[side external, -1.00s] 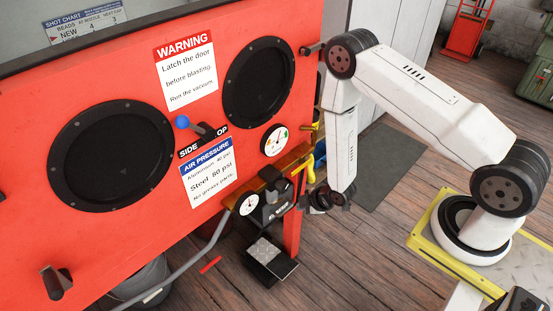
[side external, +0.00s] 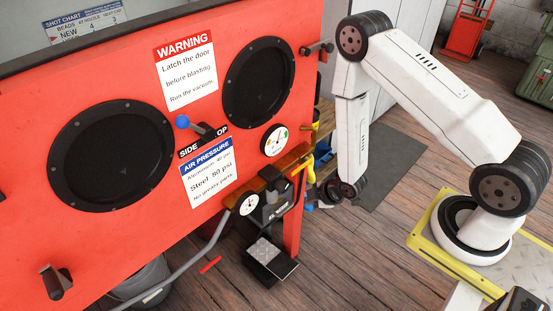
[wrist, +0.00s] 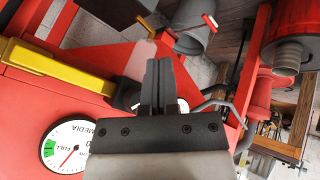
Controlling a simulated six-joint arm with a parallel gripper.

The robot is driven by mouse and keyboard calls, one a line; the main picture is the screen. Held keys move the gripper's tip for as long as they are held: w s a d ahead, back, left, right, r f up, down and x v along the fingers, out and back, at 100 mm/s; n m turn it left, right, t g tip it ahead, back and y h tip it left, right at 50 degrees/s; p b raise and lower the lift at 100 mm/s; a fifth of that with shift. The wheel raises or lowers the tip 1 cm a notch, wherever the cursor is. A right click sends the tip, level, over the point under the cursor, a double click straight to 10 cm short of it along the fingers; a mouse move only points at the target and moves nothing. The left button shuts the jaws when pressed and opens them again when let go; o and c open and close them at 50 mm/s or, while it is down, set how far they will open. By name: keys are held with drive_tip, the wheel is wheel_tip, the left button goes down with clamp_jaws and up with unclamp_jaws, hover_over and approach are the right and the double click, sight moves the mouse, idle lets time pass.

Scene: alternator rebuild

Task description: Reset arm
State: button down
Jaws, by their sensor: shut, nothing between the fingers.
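My gripper (wrist: 158,65) shows in the wrist view with its two dark fingers together and nothing between them. In the side view my white arm (side external: 430,85) rises from its base, bends at the elbow and hangs down to the wrist (side external: 343,190), just right of the red blast cabinet (side external: 140,225). The fingers are small and hard to make out there. In the wrist view the fingers point past a red panel and the media gauge (wrist: 67,147); I cannot tell the exact gap to them.
A yellow handle (wrist: 60,72) lies left of the fingers in the wrist view, and a grey bucket (wrist: 190,35) beyond them. A black pedal (side external: 268,262) is on the floor. A red hand truck (side external: 466,30) stands at the back right. The wood floor right of the cabinet is mostly clear.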

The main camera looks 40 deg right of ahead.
wheel_tip(320, 180, up, 14)
drive_tip(key=m+g+h, duration=0.1)
drive_tip(key=m+g, duration=0.1)
drive_tip(key=m, duration=0.3)
drive_tip(key=s+a+r+m+g, duration=0.1)
drive_tip(key=s+r+m, duration=0.4)
drive_tip(key=r, duration=0.6)
drive_tip(key=shift+s+a+r+m+g, duration=0.2)
drive_tip(key=shift+s+m+g, duration=0.1)
drive_tip(key=shift+s+g, duration=0.7)
